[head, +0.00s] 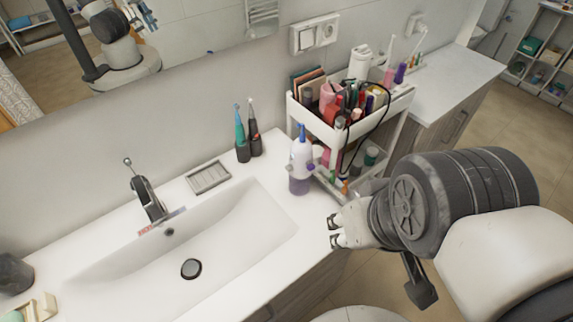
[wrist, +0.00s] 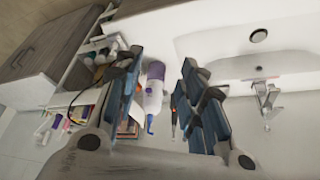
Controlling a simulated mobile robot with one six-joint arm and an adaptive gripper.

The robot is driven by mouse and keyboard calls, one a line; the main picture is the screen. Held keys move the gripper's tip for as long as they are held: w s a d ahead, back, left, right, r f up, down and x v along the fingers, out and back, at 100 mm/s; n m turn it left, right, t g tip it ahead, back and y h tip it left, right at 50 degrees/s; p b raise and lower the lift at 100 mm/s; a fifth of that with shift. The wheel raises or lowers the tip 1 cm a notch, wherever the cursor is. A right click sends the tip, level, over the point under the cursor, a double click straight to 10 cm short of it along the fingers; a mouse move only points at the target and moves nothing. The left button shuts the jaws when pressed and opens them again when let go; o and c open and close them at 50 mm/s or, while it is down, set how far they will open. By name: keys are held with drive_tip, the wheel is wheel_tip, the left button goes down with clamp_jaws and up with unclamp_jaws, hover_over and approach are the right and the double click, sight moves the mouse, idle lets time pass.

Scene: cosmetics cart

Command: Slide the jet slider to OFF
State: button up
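A white and purple bottle-shaped device (head: 301,162), which looks like an oral irrigator, stands upright on the counter between the sink and the cart. The jet slider cannot be made out in either view. My gripper (head: 334,231) is at the counter's front edge, to the right of and nearer than the device, and does not touch it. In the wrist view my gripper (wrist: 163,98) is open and empty. The device (wrist: 153,92) shows between its fingers, closer to the left one, lying beyond them. The left finger hides some of the cart behind it.
A cosmetics cart (head: 357,136) full of bottles and tubes stands right of the device, with a black cable hanging over it. Two electric toothbrushes (head: 247,140), a soap tray (head: 209,177) and the sink (head: 235,222) with its faucet (head: 147,198) are to the left. The front counter strip is clear.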

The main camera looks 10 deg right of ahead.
idle(0.4)
drive_tip(key=w+a+f+n+g+h+p, duration=0.1)
drive_tip(key=w+a+f+n+g+h, duration=0.2)
drive_tip(key=w+n, duration=0.35)
drive_tip(key=w+a+f+n+g+h+p, duration=0.1)
drive_tip(key=w+a+n+g+h, duration=0.15)
drive_tip(key=w+n+h, duration=0.45)
drive_tip(key=w+a+f+n+t+h+p, duration=0.1)
drive_tip(key=w+a+f+n+t+h, duration=0.45)
drive_tip(key=a, duration=0.45)
drive_tip(key=n+t, duration=0.4)
drive_tip(key=n, duration=0.1)
approach(289, 168)
drive_tip(key=x, duration=0.7)
drive_tip(key=shift+w+d+f, duration=0.15)
drive_tip(key=shift+w+f, duration=0.1)
drive_tip(key=shift+f, duration=0.1)
drive_tip(key=shift+c, duration=0.4)
